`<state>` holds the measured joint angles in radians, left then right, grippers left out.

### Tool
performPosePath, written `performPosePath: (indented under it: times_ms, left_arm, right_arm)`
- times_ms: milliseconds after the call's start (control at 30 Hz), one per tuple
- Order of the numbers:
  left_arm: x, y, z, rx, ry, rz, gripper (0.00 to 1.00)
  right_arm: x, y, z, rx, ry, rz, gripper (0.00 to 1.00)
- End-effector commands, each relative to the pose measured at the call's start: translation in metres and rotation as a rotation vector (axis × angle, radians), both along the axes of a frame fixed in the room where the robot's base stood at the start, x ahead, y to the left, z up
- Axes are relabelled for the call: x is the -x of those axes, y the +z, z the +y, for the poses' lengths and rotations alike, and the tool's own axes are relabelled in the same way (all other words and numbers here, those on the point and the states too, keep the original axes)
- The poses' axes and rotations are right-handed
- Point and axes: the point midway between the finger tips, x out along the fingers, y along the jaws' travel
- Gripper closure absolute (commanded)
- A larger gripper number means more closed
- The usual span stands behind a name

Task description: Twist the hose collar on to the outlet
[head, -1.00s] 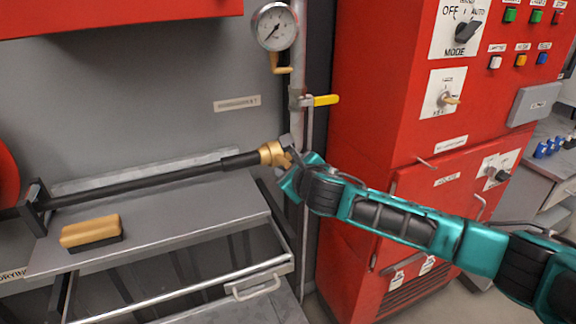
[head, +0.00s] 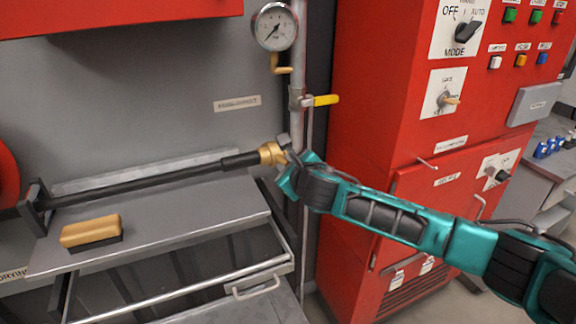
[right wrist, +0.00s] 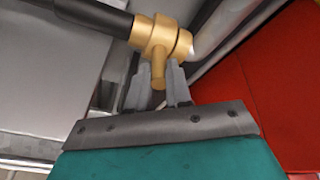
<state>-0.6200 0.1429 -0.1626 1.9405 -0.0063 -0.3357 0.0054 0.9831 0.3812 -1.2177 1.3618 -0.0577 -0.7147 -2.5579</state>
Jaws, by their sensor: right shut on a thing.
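The brass hose collar (head: 270,153) sits at the right end of the black hose (head: 150,183), against the end of the pale outlet pipe. The collar also shows in the right wrist view (right wrist: 164,36), with a short brass lug (right wrist: 158,68) pointing down from it. My right gripper (right wrist: 164,80) has its two grey fingers on either side of this lug and is shut on it. In the head view my right gripper (head: 288,165) reaches the collar from the right. Whether the threads are engaged cannot be seen. My left gripper is not in view.
A wooden brush (head: 91,230) lies on the grey shelf (head: 190,220). A pressure gauge (head: 275,27) and a yellow valve handle (head: 326,100) are on the vertical pipe above. A red control cabinet (head: 370,110) stands at right. An open drawer frame (head: 170,291) is below.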

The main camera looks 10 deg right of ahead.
Motion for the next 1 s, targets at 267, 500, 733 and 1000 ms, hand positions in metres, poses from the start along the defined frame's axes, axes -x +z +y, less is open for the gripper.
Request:
performPosePath:
  times_ms: [267, 500, 733, 1000]
  left_arm:
    - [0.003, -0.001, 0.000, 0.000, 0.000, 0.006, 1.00]
    - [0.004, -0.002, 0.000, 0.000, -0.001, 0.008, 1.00]
    - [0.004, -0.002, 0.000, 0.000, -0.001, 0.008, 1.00]
    - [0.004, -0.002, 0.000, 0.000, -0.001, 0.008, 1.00]
  right_arm:
    - [0.000, 0.000, -0.001, 0.000, -0.001, 0.000, 1.00]
    - [0.000, 0.001, 0.000, 0.002, -0.001, 0.005, 1.00]
    - [-0.004, 0.010, 0.000, 0.027, -0.003, 0.077, 1.00]
    - [-0.008, 0.022, 0.001, 0.070, -0.004, 0.210, 1.00]
